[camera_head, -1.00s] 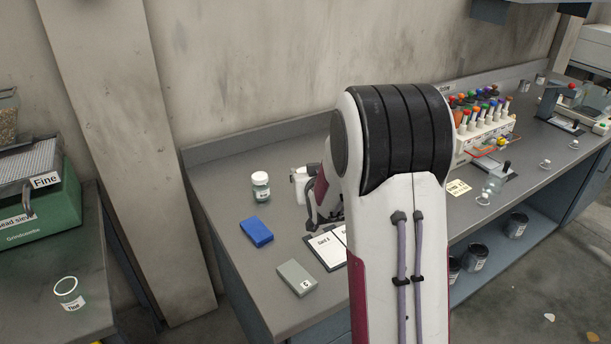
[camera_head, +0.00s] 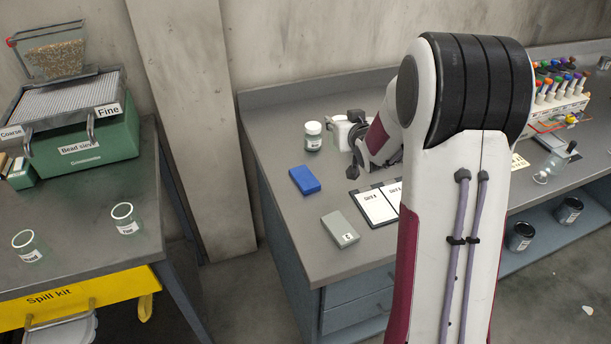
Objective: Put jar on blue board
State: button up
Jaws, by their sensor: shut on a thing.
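The blue board (camera_head: 305,180) lies flat on the grey bench, near its left edge. A clear jar with a white lid and a label (camera_head: 313,137) stands upright on the bench behind the board. Just right of it is a plain white jar-like container (camera_head: 342,134). My gripper (camera_head: 357,143) reaches in from the right at bench height and is shut on this white container. The gripper's dark fingers partly cover the container's right side. I cannot tell whether its base touches the bench. Nothing rests on the blue board.
A clipboard with white cards (camera_head: 377,206) and a grey-green block (camera_head: 340,229) lie in front of my gripper. A rack of coloured-top bottles (camera_head: 556,100) stands at the right.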

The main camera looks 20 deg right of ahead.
jog(key=w+a+n+y, duration=0.1)
jog(key=a+n+y, duration=0.3)
jog(key=a, duration=0.5)
jog(key=shift+w+a+r+y, duration=0.25)
jog(key=shift+r+y, duration=0.15)
jog(key=shift+f, duration=0.1)
notch_tip(320, 180, down, 6)
dwell(0.5)
jog(key=shift+f, duration=0.2)
jog(key=shift+f, duration=1.75)
jog(key=shift+f, duration=0.15)
